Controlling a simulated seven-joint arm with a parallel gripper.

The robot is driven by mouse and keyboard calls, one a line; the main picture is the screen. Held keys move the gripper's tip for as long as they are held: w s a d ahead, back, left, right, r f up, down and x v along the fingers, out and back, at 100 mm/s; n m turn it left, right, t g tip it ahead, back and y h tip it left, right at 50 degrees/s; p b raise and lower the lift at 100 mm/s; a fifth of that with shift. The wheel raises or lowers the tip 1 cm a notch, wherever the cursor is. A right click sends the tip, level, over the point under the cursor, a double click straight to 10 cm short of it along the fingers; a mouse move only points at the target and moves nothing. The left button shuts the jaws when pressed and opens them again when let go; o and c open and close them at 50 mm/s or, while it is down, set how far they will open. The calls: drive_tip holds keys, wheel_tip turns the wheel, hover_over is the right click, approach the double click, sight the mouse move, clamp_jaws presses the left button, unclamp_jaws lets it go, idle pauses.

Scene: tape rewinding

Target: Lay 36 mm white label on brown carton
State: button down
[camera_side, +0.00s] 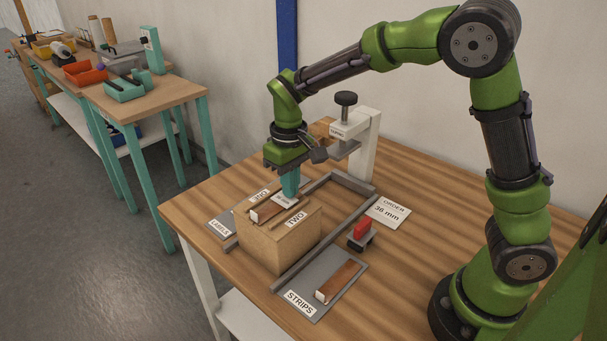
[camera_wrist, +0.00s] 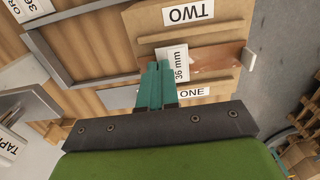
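The brown carton (camera_side: 262,243) stands in the middle of the bench, with flaps marked ONE and TWO. It also shows in the wrist view (camera_wrist: 140,20). A brown strip (camera_wrist: 215,60) runs along its top between those flaps. The white label (camera_wrist: 172,60), printed 36 mm, is at the carton's top, over the strip; whether it touches is unclear. It shows in the side view (camera_side: 284,200) under my fingertips. My gripper (camera_side: 290,194) points down, and its teal fingers (camera_wrist: 158,66) are close together at the label's edge, seemingly shut on it.
A grey frame (camera_side: 310,255) borders the carton. A LABELS mat (camera_side: 222,224) lies left, a STRIPS mat (camera_side: 318,298) with a brown strip in front. A red-topped block (camera_side: 362,231) and ORDER 36 mm card (camera_side: 388,212) lie right. A white stand (camera_side: 362,145) rises behind.

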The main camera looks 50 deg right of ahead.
drive_tip(key=c, duration=1.8)
unclamp_jaws()
drive_tip(key=shift+c, duration=0.2)
drive_tip(key=o, duration=0.5)
drive_tip(key=shift+o, duration=0.6)
drive_tip(key=shift+o, duration=0.7)
drive_tip(key=shift+r, duration=3.55)
